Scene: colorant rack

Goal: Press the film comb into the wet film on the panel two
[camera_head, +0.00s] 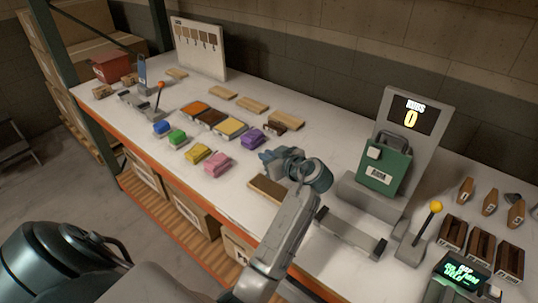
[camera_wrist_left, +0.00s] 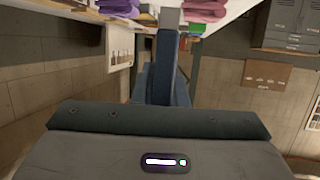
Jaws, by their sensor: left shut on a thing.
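My left gripper (camera_head: 270,157) is over the middle of the table, beside the purple cloth-like bundle. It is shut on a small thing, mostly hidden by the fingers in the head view. In the left wrist view a grey piece (camera_wrist_left: 169,18), perhaps the film comb, shows at the tip of the closed fingers (camera_wrist_left: 165,65). A brown panel (camera_head: 268,188) lies on the table just below the gripper. Three coloured panels, orange (camera_head: 195,107), dark brown (camera_head: 211,117) and yellow (camera_head: 232,127), lie farther left. I cannot tell which panel is two. My right gripper is out of view.
Blue, green, yellow and pink bundles (camera_head: 217,163) lie along the front edge. Plain wooden boards (camera_head: 252,103) lie behind. A grey stand with a green box (camera_head: 384,166) and a yellow-knobbed lever (camera_head: 435,207) stand at right. White table (camera_head: 320,130) is bare behind the gripper.

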